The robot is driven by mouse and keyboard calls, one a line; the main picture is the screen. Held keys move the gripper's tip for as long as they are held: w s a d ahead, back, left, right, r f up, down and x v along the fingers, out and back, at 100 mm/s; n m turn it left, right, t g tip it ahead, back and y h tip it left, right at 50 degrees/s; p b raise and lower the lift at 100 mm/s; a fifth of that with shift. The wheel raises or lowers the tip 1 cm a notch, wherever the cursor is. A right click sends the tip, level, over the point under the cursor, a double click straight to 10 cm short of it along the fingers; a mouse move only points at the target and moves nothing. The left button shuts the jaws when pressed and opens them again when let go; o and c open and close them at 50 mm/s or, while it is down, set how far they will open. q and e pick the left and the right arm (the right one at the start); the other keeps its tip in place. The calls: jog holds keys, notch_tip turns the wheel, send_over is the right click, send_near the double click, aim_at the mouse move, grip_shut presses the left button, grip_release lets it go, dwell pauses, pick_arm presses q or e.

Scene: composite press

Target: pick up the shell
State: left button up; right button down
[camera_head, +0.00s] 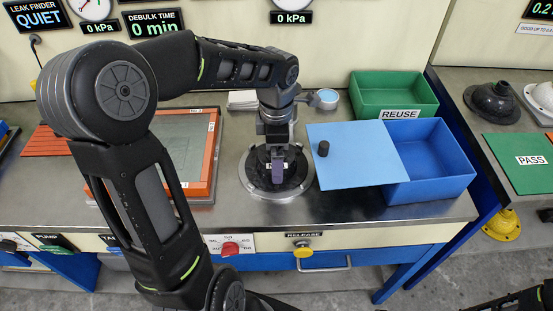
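A black round piece (262,178), which looks like the shell, sits in a round silver fixture (250,186) on the metal bench, with a small white label partly showing. My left arm reaches over from the left, and its gripper (280,180) points down over the black piece. The gripper hides part of it, and its fingers overlap in this view. I cannot tell whether they touch the piece or how far apart they are. My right gripper is out of view; only a bit of dark arm shows at the bottom right corner.
A blue bin (440,165) with a light blue lid (350,160) and black knob stands right of the fixture. A green REUSE bin (393,92) is behind. An orange-framed panel (211,150) lies left. A black dome (493,100) and green PASS mat (525,165) are on the right bench.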

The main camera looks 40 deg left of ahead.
pick_arm(q)
jog(key=shift+c, duration=0.6)
jog(key=c, duration=1.3)
jog(key=shift+r, duration=0.15)
jog(key=shift+w+r, duration=0.1)
jog(key=shift+r, duration=0.4)
jog(key=shift+s+d+r+b, duration=0.2)
jog(key=shift+r+b, duration=0.1)
jog(key=shift+r, duration=0.25)
jog(key=shift+s+d+r+b, duration=0.1)
jog(key=shift+s+r+b, duration=0.15)
jog(key=shift+r, duration=0.3)
jog(key=s+d+b, duration=0.1)
jog(key=s+d, duration=0.2)
jog(key=s, duration=0.1)
jog(key=s+d+b, duration=0.1)
jog(key=s+d, duration=0.3)
jog(key=s, duration=0.1)
jog(key=s+d+b, duration=0.1)
jog(key=s+d, duration=0.2)
jog(key=s, duration=0.1)
jog(key=shift+s+d, duration=0.2)
jog(key=shift+s, duration=0.1)
